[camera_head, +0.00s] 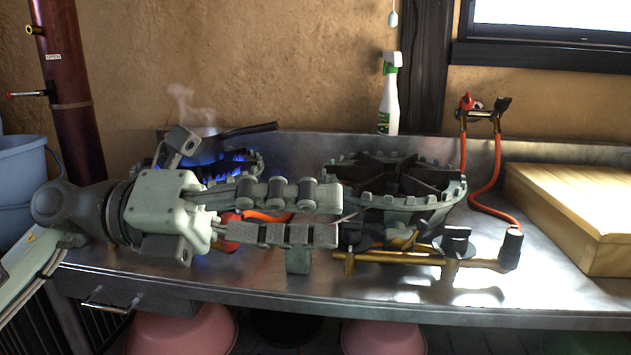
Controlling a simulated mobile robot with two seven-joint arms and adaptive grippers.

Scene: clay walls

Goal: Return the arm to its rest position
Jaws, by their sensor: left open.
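My left arm comes in from the left. My left gripper (340,217) is open and empty, its two fingers pointing right with a narrow gap between them. It is in front of the gas stove, between the left burner (246,160) and the right burner (440,185). The left burner has blue flames, and my gripper hides part of it. The right burner shows no flame. Whether the fingertips touch the right burner I cannot tell. My right gripper is not in view.
A steel counter (560,265) carries the burners. Orange hoses (494,180) and a brass pipe (400,258) lie near the right burner. A white spray bottle (389,95) stands behind. A wooden board (580,205) is at right, a dark pan handle (250,130) over the flames, a blue bucket (22,180) far left.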

